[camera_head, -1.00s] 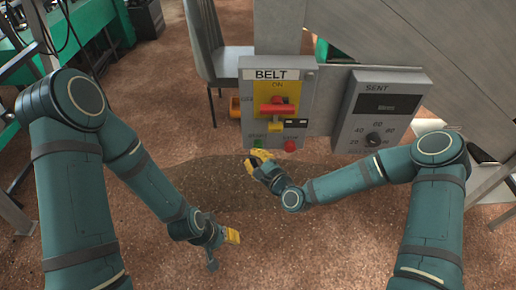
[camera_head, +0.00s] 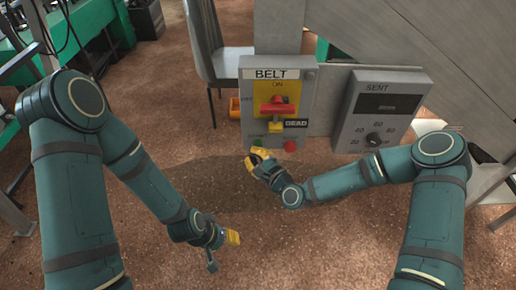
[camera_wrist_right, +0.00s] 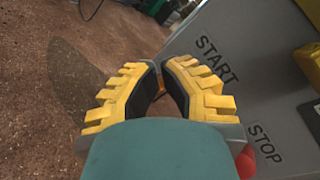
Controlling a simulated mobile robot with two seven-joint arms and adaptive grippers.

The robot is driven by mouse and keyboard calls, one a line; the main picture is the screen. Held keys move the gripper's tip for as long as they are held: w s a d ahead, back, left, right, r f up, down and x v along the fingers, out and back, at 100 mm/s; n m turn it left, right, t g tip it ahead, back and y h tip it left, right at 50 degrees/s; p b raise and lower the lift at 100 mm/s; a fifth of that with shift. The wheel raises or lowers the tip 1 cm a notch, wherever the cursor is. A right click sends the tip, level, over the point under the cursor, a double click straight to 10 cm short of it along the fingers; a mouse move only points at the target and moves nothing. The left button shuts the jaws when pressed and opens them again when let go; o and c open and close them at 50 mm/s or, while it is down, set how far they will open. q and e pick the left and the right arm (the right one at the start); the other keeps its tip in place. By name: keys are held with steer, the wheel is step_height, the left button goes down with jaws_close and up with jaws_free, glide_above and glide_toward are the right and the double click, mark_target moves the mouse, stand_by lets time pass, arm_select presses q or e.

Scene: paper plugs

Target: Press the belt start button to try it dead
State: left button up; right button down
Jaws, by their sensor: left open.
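The grey BELT box (camera_head: 303,92) stands upright in the middle of the head view. Its green start button (camera_head: 257,142) is low on the left, partly hidden by my right gripper. The red stop button (camera_head: 290,146) is low on the right. A black indicator (camera_head: 296,123) reads DEAD. My right gripper (camera_head: 254,155) is just below and in front of the start button; I cannot tell whether it touches. In the right wrist view its yellow fingers (camera_wrist_right: 164,70) converge, shut and empty, beside the START label (camera_wrist_right: 217,59). My left gripper (camera_head: 233,237) is open, low over the floor.
A red switch handle (camera_head: 277,108) on a yellow plate sits above the buttons, with a yellow piece below it. The SENT box (camera_head: 352,125) with a dial stands to the right. A grey chair (camera_head: 212,50) is behind left. Open floor (camera_head: 160,110) lies to the left.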

steer(key=shift+s, duration=0.95)
steer(key=s, duration=0.5)
stand_by(0.9)
steer(key=s+d+f+n+g+h, duration=0.3)
steer(key=s+f+n+g, duration=0.55)
steer(key=f+n, duration=0.2)
steer(key=s+d+f+n+g+h, duration=0.2)
steer(key=s+d+n+g+h, duration=0.1)
steer(key=s+d+n, duration=0.3)
steer(key=shift+s+d+g, duration=0.35)
steer(key=shift+s+d, duration=0.35)
steer(key=shift+d, duration=0.45)
